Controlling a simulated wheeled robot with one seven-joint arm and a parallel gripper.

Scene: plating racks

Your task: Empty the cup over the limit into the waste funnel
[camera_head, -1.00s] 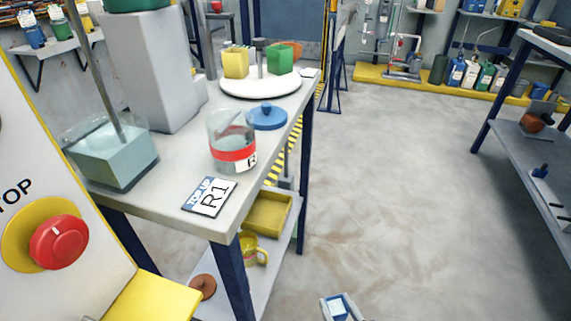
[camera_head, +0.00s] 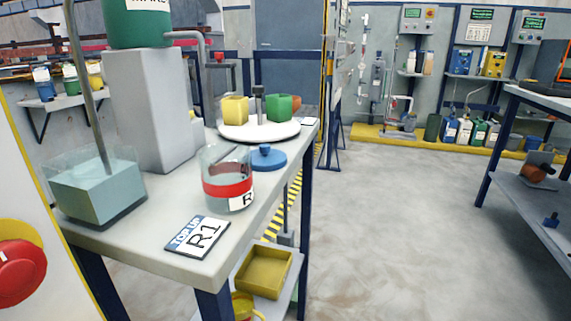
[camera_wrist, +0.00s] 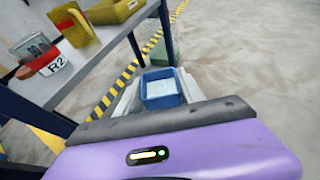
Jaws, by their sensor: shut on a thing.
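My gripper (camera_wrist: 160,92) shows in the wrist view beyond its purple housing. It is shut on a blue square-rimmed thing (camera_wrist: 160,101) with a pale top; I cannot tell whether this is a cup. A clear cup with a red band and R2 label (camera_wrist: 42,56) stands on the lower shelf, apart from the gripper. In the head view a clear cup with a red band (camera_head: 228,187) stands on the bench behind a "TOP UP R1" card (camera_head: 197,237). My gripper is out of the head view. I cannot pick out a waste funnel.
The bench (camera_head: 150,250) holds a clear tank (camera_head: 98,187), a grey column (camera_head: 150,110), a blue lid (camera_head: 266,157) and a white turntable (camera_head: 260,131). A yellow bin (camera_head: 264,270) is below. The floor (camera_head: 390,230) to the right is clear.

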